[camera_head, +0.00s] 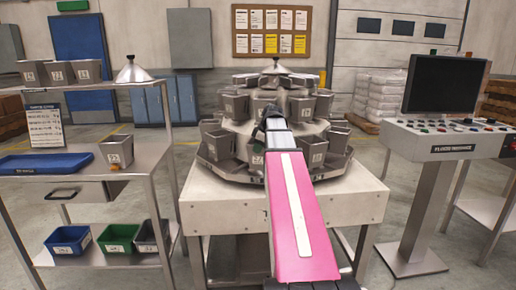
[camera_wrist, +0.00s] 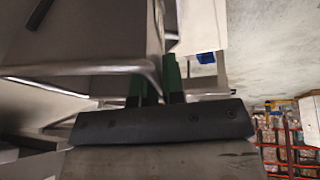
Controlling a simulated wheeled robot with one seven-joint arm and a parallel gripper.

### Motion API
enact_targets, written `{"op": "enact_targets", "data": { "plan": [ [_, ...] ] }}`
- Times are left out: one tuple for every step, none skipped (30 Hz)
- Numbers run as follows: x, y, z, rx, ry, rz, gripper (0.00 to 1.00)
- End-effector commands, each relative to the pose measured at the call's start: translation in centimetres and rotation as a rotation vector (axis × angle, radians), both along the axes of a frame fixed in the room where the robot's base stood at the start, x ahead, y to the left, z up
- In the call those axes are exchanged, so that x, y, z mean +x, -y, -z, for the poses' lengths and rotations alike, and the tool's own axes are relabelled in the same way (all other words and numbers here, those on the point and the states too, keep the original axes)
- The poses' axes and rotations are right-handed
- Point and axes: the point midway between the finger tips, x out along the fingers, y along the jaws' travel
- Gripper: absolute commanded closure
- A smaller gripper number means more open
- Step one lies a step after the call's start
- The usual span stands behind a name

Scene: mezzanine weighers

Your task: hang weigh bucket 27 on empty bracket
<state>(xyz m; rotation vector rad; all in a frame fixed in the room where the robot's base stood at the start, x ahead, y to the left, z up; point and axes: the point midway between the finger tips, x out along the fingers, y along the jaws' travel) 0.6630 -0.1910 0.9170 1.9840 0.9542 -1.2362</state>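My gripper (camera_head: 272,122) is at the front of the round weigher, at the end of my pink arm, and its fingers are mostly hidden there. In the wrist view its green-padded fingers (camera_wrist: 158,82) stand a little apart at a grey metal wall and bar (camera_wrist: 80,68). Whether they grip it is unclear. A grey bucket (camera_head: 257,160) shows partly behind my arm, just below the gripper; its label is too small to read. Several labelled buckets hang around the weigher, one at right front (camera_head: 315,151). I cannot make out bucket 27 or an empty bracket for certain.
A steel bench at left holds a grey bucket (camera_head: 117,151), a blue tray (camera_head: 45,164) and a sign (camera_head: 45,125). Three buckets (camera_head: 60,73) stand on its upper shelf, and coloured bins below. A control console (camera_head: 445,140) stands at right. Floor is clear between console and weigher.

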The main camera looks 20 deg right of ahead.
Motion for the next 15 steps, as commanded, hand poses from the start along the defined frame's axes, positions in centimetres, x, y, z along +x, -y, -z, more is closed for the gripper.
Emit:
{"op": "enact_targets", "data": {
  "plan": [
    [0.03,0.00,-0.04,0.000,0.002,-0.001,0.77],
    [0.03,0.00,-0.04,0.000,0.001,0.000,0.68],
    [0.03,0.00,-0.04,0.000,0.001,0.000,0.61],
    [0.03,0.01,-0.04,0.000,0.001,0.000,0.61],
    [0.02,0.00,-0.04,0.000,0.001,0.000,0.61],
    [0.02,0.00,-0.04,0.000,0.001,0.000,0.61],
    [0.02,0.00,-0.03,0.000,0.000,0.000,0.61],
    [0.02,0.00,-0.03,0.000,0.000,0.000,0.61],
    [-0.02,0.00,0.01,0.000,-0.001,0.000,0.61],
    [-0.03,0.00,0.01,0.000,-0.001,0.000,0.61],
    [-0.04,0.01,-0.02,0.000,-0.001,0.000,0.61],
    [-0.06,0.04,-0.10,0.000,-0.001,0.000,0.61],
    [-0.09,0.06,-0.22,0.000,-0.001,0.000,0.61],
    [-0.13,0.11,-0.37,0.000,0.000,0.000,0.61],
    [-0.22,0.20,-0.66,0.000,0.000,0.000,0.61]
  ]
}}
